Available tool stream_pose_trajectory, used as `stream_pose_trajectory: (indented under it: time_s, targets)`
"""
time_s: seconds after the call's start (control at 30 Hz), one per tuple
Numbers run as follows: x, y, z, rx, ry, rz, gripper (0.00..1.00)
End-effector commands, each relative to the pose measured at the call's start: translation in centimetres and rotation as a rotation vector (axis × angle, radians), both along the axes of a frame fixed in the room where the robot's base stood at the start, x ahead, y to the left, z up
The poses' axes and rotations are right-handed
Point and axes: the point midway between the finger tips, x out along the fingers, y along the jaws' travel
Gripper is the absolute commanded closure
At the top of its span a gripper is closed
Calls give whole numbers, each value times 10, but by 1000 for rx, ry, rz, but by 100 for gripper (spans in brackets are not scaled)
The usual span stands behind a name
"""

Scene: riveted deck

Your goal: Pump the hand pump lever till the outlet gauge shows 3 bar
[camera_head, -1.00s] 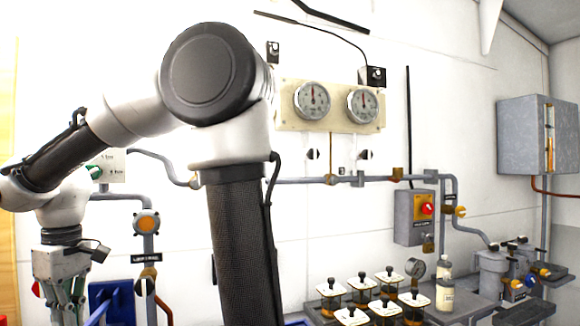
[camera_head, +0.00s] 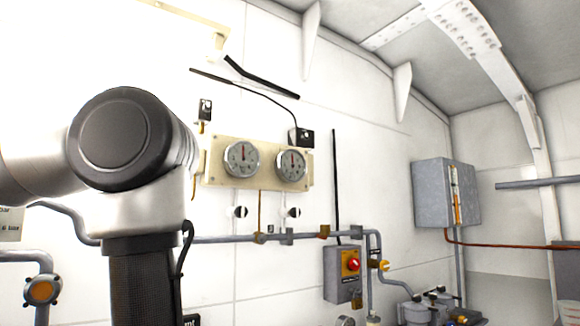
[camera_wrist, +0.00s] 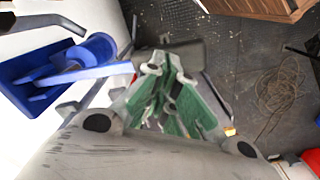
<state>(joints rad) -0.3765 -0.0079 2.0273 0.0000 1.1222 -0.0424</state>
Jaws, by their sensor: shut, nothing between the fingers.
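Two round white dial gauges, a left one (camera_head: 241,158) and a right one (camera_head: 291,165), sit on a cream panel on the wall in the head view. Their needles point roughly upward; the numbers are too small to read. A third small gauge (camera_head: 345,322) is cut off at the bottom edge. I cannot tell which is the outlet gauge. I cannot make out the hand pump lever for certain in either view. My gripper (camera_wrist: 172,100), with green finger pads, is shut and empty in the wrist view, above the dark floor. It is outside the head view.
A grey box with a red knob (camera_head: 353,264) and a grey cabinet (camera_head: 433,195) hang on the wall, with pipes (camera_head: 215,239) between. The wrist view shows a blue bin (camera_wrist: 38,85) at left, coiled rope (camera_wrist: 277,95) on the floor and a wooden crate (camera_wrist: 265,8).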

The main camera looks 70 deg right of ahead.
Motion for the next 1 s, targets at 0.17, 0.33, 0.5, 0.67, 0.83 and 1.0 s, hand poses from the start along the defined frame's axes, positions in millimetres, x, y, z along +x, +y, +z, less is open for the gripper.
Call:
stream_pose_trajectory:
  time_s: [0.17, 0.33, 0.5, 0.67, 0.83, 1.0]
  targets:
    - [0, 0, 0, 0, 0, 0, 100]
    - [0, 0, 0, 0, 0, 0, 100]
    - [0, 0, 1, 0, -1, 0, 100]
    - [1, 0, 15, 1, -3, 0, 100]
    - [0, 0, 34, 0, -1, 0, 100]
    - [0, 0, 48, 0, -1, 0, 100]
